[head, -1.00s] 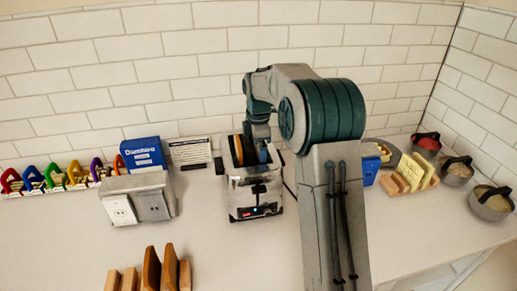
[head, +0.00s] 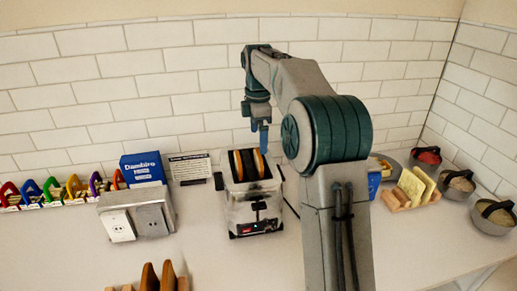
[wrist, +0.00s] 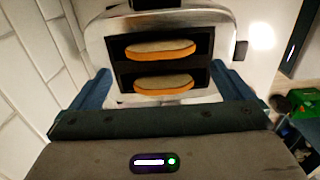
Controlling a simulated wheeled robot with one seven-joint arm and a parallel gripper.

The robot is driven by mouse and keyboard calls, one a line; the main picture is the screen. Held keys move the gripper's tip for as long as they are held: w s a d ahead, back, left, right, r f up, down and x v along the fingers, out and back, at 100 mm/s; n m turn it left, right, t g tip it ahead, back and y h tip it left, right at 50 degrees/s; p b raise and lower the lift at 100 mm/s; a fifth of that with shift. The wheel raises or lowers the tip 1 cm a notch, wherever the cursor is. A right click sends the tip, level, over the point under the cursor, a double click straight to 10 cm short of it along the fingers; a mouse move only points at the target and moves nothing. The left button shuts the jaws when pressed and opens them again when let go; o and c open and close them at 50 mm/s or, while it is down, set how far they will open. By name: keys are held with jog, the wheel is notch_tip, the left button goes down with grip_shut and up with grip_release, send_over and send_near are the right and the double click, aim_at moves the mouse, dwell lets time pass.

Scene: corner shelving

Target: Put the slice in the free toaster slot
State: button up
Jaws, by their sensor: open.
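The toaster (head: 252,205) stands on the counter near the wall, with two slots on top. A slice (head: 238,165) sits upright in the left slot and another slice (head: 259,163) in the right slot. In the wrist view, the upper slice (wrist: 161,50) and the lower slice (wrist: 163,83) each show an orange-brown crust edge in the toaster (wrist: 225,20) slots.
A grey socket box (head: 138,214) and a blue box (head: 143,169) stand left of the toaster. A rack with yellow slices (head: 413,187) and several bowls (head: 494,217) are on the right. Wooden boards (head: 150,277) stand at the front. The tiled wall is close behind.

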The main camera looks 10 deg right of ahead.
jog(key=shift+r, duration=0.6)
jog(key=shift+s+r, duration=0.15)
jog(key=shift+s, duration=0.05)
jog(key=s+f+m+t, duration=0.1)
jog(key=s+f+m, duration=0.3)
jog(key=s+m, duration=0.5)
jog(key=s+f+m+t, duration=0.2)
jog(key=s+m, duration=0.7)
jog(key=s, duration=1.4)
notch_tip(320, 180, down, 2)
jog(key=shift+s+f+t, duration=0.2)
jog(key=shift+s+t, duration=0.1)
jog(key=shift+s, duration=0.1)
